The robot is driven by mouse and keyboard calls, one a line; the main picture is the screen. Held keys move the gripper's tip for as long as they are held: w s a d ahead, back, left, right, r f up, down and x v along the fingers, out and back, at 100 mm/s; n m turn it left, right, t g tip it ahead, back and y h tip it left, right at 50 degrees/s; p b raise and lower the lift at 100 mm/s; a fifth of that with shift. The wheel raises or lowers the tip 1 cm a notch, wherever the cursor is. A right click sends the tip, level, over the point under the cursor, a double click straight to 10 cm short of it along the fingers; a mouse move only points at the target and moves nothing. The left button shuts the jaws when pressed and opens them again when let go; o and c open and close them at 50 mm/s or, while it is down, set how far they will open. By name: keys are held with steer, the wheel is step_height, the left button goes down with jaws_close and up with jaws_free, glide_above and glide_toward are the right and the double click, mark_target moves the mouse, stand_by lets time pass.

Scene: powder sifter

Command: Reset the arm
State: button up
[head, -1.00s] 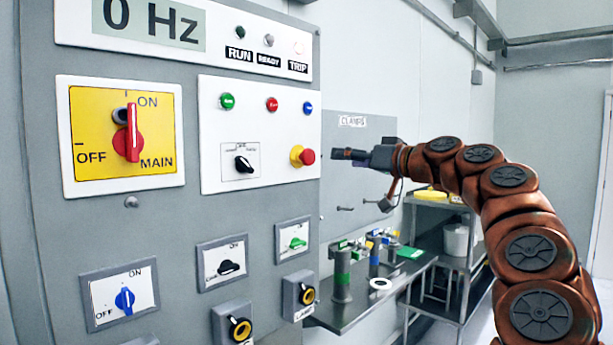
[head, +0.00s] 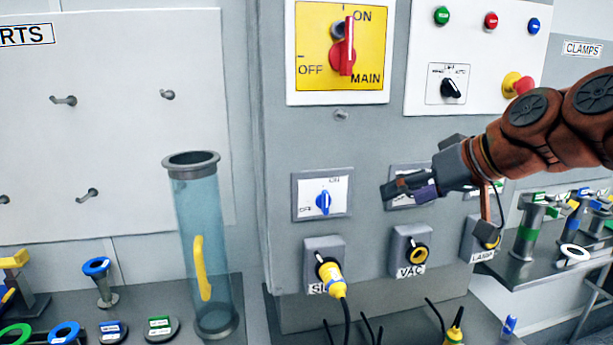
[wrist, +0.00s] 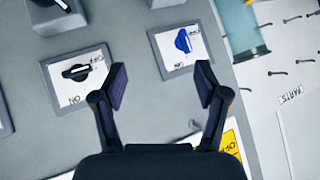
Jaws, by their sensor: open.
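My gripper (head: 392,190) is in front of the grey control panel (head: 365,150) in the head view, at the height of the lower switches. In the wrist view my gripper (wrist: 162,82) has its two fingers spread wide with nothing between them. The blue-knob switch (head: 323,202) is left of the fingertips in the head view; in the wrist view the blue knob (wrist: 182,40) is beyond the fingers. A black-knob switch (wrist: 75,72) shows at left in the wrist view, and my gripper partly hides it in the head view.
The yellow main switch (head: 343,50) has its red handle near ON. A yellow plug (head: 330,275) with a cable sits in the socket below the blue switch. A clear blue tube (head: 200,245) stands on the left bench. Clamps (head: 530,225) stand on the right shelf.

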steer(key=s+a+f+m+g+h, duration=0.1)
steer(key=s+a+f+g+h, duration=0.15)
steer(key=s+f, duration=0.55)
steer(key=s+a+f+g+h, duration=0.1)
steer(key=s+a+f+g, duration=0.3)
steer(key=f, duration=0.6)
steer(key=s+d+f+m+g+h, duration=0.1)
steer(key=s+d+f, duration=0.3)
steer(key=s+f, duration=0.2)
steer(key=s+d+f+m+g+h, duration=0.1)
steer(key=s+d+f, duration=0.3)
steer(key=s, duration=0.7)
step_height(320, 180, down, 2)
steer(key=shift+s+f+m+g+h, duration=0.2)
steer(key=shift+m+g+h, duration=0.2)
steer(key=shift+g+h, duration=0.2)
steer(key=shift+c, duration=0.2)
